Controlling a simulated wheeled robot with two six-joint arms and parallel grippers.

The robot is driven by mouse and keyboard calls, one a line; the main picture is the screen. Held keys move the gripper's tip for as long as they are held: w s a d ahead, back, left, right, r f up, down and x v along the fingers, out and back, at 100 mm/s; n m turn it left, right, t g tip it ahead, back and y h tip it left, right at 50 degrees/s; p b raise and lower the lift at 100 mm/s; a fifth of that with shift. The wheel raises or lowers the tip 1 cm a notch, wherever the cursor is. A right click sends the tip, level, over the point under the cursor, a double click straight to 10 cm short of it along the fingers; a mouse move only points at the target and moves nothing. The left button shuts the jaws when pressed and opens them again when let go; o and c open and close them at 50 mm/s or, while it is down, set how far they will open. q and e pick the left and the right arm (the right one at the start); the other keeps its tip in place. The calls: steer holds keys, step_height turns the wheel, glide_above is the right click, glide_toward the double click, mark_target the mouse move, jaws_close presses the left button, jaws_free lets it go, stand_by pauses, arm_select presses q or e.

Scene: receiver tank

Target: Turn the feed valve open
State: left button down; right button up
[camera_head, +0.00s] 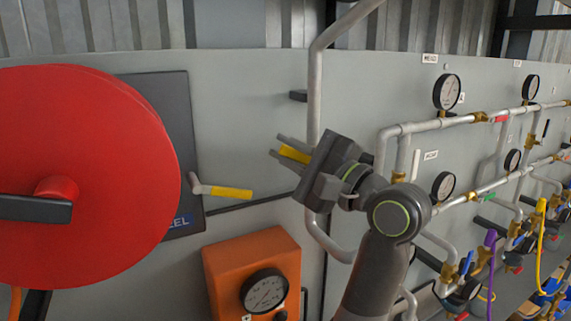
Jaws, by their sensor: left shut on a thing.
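My left gripper (279,147) is in the middle of the head view, its fingers pointing left. It is shut on a yellow lever handle (295,153), which shows between the two fingers. The valve body behind this handle is hidden by my gripper and wrist, beside the grey vertical pipe (315,90). I cannot read a label that names the feed valve. A second yellow lever (231,193) lies nearly level, left of and below my gripper and apart from it, beside the red reel. My right gripper is not in view.
A large red hose reel (85,160) fills the left. An orange box (252,280) with a gauge stands below. Pipes, gauges (447,92) and coloured valve handles crowd the right. The grey panel (240,110) above the second lever is mostly clear.

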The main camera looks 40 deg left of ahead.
arm_select(q)
steer(key=shift+w+d+r+m, duration=0.1)
steer(key=shift+w+r+m, duration=0.2)
steer(key=shift+m, duration=0.5)
steer(key=shift+r, duration=0.1)
steer(key=c, duration=1.4)
jaws_free()
